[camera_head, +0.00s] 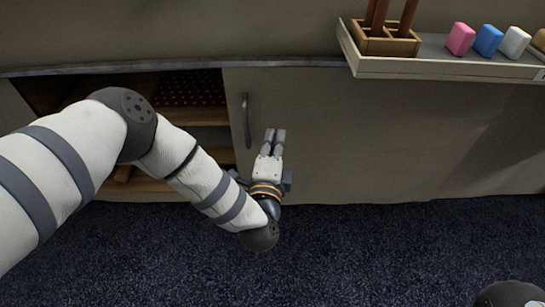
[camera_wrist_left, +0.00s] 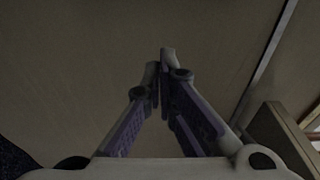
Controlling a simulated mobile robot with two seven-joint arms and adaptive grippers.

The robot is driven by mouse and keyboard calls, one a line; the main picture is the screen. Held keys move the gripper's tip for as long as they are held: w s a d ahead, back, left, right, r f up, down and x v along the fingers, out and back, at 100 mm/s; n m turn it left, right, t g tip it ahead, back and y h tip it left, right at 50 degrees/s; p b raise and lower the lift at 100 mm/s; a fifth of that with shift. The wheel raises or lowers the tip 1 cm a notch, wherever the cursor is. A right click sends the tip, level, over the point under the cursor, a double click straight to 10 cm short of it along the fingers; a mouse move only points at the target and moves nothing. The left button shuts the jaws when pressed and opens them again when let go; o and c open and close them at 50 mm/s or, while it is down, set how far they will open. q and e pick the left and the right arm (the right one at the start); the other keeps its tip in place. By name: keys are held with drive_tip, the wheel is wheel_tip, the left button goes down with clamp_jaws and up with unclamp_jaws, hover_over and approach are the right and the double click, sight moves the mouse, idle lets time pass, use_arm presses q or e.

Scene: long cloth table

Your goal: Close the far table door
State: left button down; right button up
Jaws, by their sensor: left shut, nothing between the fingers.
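A grey-beige cabinet door (camera_head: 340,130) under the table's cloth-coloured top stands to the right of an open compartment (camera_head: 195,115). A dark vertical handle (camera_head: 246,120) is near the door's left edge. My left gripper (camera_head: 274,136) is shut and empty, its fingers pointing up, just right of the handle and below its middle. I cannot tell whether the fingertips touch the door. In the left wrist view, the shut fingers (camera_wrist_left: 166,65) show against a plain surface; the handle is not seen there. My right gripper is not in view.
Wooden shelves (camera_head: 205,135) and a dark dotted item (camera_head: 190,88) show inside the opening, partly behind my left arm. A pale tray (camera_head: 400,66) at upper right holds a wooden holder (camera_head: 385,42) and several coloured blocks. Dark blue carpet (camera_head: 390,250) is clear in front.

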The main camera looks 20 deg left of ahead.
sight(266, 117)
use_arm(q)
drive_tip(key=shift+w+a+f+b, duration=0.1)
drive_tip(key=shift+w+f+b, duration=0.1)
drive_tip(key=shift+w, duration=0.35)
drive_tip(key=shift+w+a+f+b, duration=0.1)
drive_tip(key=shift+w+b, duration=0.1)
drive_tip(key=shift+w, duration=0.3)
drive_tip(key=a, duration=0.2)
drive_tip(key=s+a, duration=0.1)
drive_tip(key=shift+r, duration=0.3)
drive_tip(key=shift+s+a, duration=0.2)
drive_tip(key=shift+s, duration=0.05)
